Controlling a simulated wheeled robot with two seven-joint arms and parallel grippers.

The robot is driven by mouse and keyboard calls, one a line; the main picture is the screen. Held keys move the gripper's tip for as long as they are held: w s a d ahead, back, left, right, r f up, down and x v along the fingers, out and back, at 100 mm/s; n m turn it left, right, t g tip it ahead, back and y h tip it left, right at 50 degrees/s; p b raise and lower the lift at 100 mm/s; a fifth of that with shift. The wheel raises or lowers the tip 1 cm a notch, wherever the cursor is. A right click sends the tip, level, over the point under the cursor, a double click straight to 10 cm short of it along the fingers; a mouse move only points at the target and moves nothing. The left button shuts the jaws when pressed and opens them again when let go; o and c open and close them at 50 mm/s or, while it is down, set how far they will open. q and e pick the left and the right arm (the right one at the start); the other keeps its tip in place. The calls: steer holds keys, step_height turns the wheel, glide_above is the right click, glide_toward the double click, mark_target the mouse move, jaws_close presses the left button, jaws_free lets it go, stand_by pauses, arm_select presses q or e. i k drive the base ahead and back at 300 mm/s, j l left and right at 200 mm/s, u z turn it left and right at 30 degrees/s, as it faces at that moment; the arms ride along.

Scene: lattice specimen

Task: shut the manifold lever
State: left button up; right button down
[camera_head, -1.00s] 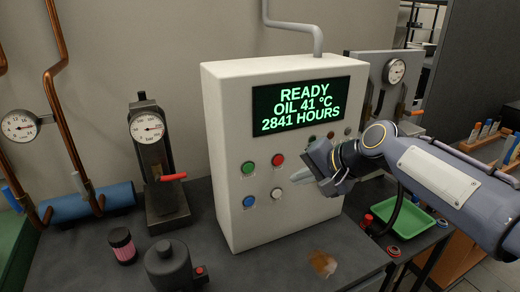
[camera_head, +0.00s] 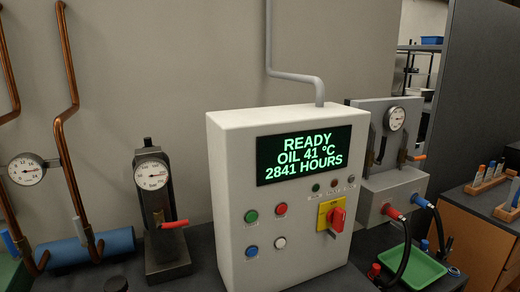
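A grey block with a gauge (camera_head: 396,118), two hose fittings and a small orange-tipped lever (camera_head: 416,157) stands right of the control cabinet; it looks like the manifold. The orange tip points right, roughly level. A second gauge stand (camera_head: 158,215) is left of the cabinet, with a red-handled lever (camera_head: 174,224) pointing right. No label shows which one is the manifold. Neither of my grippers is in view.
The white control cabinet (camera_head: 228,240) stands between the two gauges, with a red rotary switch (camera_head: 337,220) on a yellow plate. Black hoses (camera_head: 405,250) hang from the right block beside a green tray (camera_head: 415,270). Copper pipes (camera_head: 68,100) run at left.

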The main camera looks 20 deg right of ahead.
mark_target(378, 161)
steer(key=z, duration=1.4)
steer(key=l+u, duration=0.15)
steer(key=l, duration=1)
steer(key=i+l+u, duration=0.1)
steer(key=l, duration=0.25)
steer(key=i+l, duration=0.35)
steer(key=i+l+u, duration=0.15)
steer(key=l, duration=0.25)
steer(key=i+l, duration=0.2)
steer(key=l, duration=0.2)
steer(key=i+l+u, duration=0.15)
steer(key=l, duration=0.2)
steer(key=i, duration=0.05)
